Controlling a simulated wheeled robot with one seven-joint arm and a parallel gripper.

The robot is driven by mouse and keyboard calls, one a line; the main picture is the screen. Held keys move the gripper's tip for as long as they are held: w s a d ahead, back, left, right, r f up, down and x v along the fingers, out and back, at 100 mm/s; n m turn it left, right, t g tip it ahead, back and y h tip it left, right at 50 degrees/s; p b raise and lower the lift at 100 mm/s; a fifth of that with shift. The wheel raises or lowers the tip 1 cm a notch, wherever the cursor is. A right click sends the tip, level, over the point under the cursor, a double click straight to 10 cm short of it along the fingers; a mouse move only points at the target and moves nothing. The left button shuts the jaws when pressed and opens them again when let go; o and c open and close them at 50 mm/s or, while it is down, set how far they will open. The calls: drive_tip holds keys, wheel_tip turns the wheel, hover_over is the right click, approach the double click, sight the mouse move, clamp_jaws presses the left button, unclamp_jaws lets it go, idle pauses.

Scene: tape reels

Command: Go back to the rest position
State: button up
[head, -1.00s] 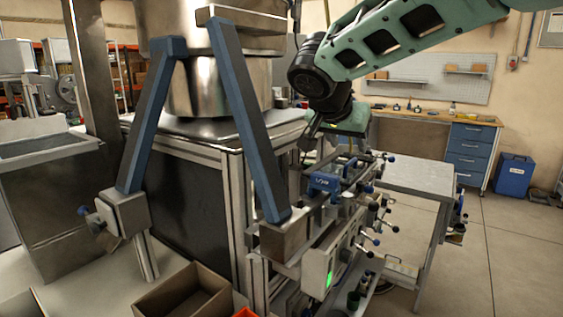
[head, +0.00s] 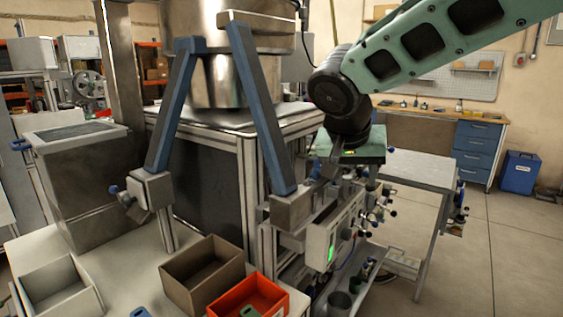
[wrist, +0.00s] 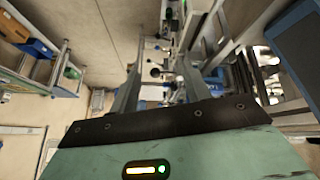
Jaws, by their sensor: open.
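My gripper (wrist: 157,95) shows in the wrist view with its two fingers apart and nothing between them. Beyond the fingers is the machine's row of clamps and knobs (wrist: 165,73). In the head view my green arm reaches in from the upper right, and its wrist hangs over the machine's front fixture. The control box (head: 333,243) with a green light stands just below my gripper.
A large steel bowl machine (head: 215,75) with blue braces stands left of my arm. A brown bin (head: 190,284), an orange bin (head: 270,306) and a white bin (head: 60,287) are in front. A grey side table (head: 425,170) stands right.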

drive_tip(key=s+f+n+g+y, duration=0.1)
drive_tip(key=s+f+n, duration=0.2)
drive_tip(key=s, duration=0.6)
drive_tip(key=s+f+n+g+y, duration=0.1)
drive_tip(key=s+f+n, duration=0.3)
drive_tip(key=s, duration=0.6)
drive_tip(key=s+f+n+g+y, duration=0.2)
drive_tip(key=s+f, duration=0.4)
drive_tip(key=s, duration=0.4)
drive_tip(key=shift+d+n+g, duration=0.15)
drive_tip(key=shift+n+g, duration=0.55)
drive_tip(key=shift+n, duration=0.5)
